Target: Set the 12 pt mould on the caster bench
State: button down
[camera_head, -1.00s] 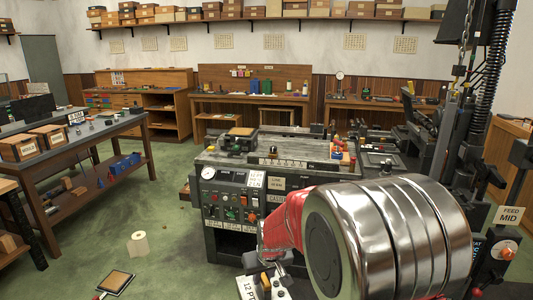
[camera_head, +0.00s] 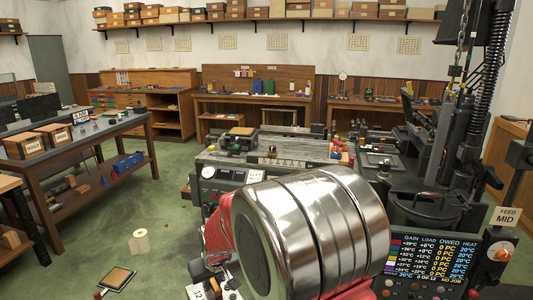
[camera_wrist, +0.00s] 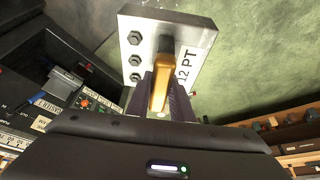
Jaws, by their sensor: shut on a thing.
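The 12 pt mould is a pale metal block (camera_wrist: 190,25) with dark bolts and a white "12 PT" label, in the upper middle of the wrist view. My gripper (camera_wrist: 162,97) is shut on its brass-coloured handle. In the head view only a corner of the mould's label (camera_head: 198,291) shows at the bottom edge; my arm hides most of the gripper. The bench with the gauge and control panel, which seems to be the caster bench (camera_head: 290,147), stands behind my arm in the middle. The mould is held low in front of it, apart from its top.
A yellow-topped block (camera_head: 240,132) and small coloured items (camera_head: 339,152) sit on the bench top. A side table (camera_head: 95,131) with wooden boxes stands left. A display (camera_head: 433,262) stands right.

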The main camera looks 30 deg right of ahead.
aim_at(292, 153)
jog(key=u, duration=0.3)
jog(key=i, duration=1.2)
jog(key=u, duration=1.15)
jog(key=i, duration=0.2)
jog(key=z, duration=2.3)
